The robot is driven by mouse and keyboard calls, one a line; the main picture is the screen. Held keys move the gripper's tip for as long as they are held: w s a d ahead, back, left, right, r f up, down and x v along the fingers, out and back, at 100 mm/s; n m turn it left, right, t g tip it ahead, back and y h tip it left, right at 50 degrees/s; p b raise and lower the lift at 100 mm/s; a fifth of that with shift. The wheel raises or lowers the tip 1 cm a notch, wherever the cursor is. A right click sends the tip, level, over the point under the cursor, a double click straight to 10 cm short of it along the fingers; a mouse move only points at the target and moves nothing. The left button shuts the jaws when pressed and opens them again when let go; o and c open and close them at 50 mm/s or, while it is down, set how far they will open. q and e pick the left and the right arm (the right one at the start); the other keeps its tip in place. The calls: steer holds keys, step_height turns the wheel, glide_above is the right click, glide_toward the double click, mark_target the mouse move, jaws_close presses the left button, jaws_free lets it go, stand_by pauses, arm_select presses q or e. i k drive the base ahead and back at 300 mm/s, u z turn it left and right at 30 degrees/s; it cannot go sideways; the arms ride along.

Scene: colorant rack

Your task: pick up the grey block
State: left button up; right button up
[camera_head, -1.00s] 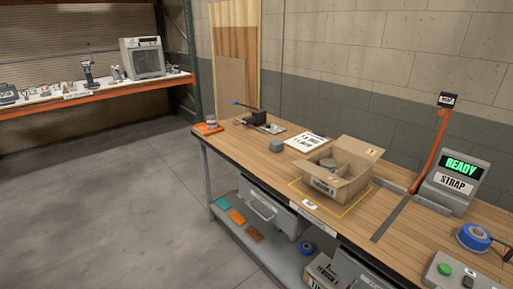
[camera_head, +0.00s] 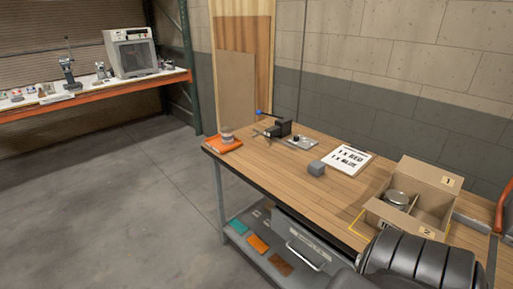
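The grey block (camera_head: 316,168) is a small cube on the wooden workbench (camera_head: 290,190), left of a white printed card and away from the bench's front edge. Nothing touches it. A dark ribbed part of my own arm shows at the lower right of the head view. Neither gripper's fingers are in view.
The white card (camera_head: 344,159) lies right of the block. An open cardboard box (camera_head: 448,183) holding a metal can (camera_head: 397,199) stands further right. A black clamp-like tool with a blue-tipped handle (camera_head: 281,128) and an orange tray (camera_head: 223,145) are at the left. Bare wood lies in front of the block.

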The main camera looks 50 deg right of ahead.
mark_target(316, 168)
steer(key=u, duration=0.05)
steer(key=i, duration=1.5)
steer(key=z, duration=1.15)
steer(key=i, duration=0.85)
steer(key=z, duration=1.15)
steer(key=i, duration=0.3)
steer(key=z, duration=0.25)
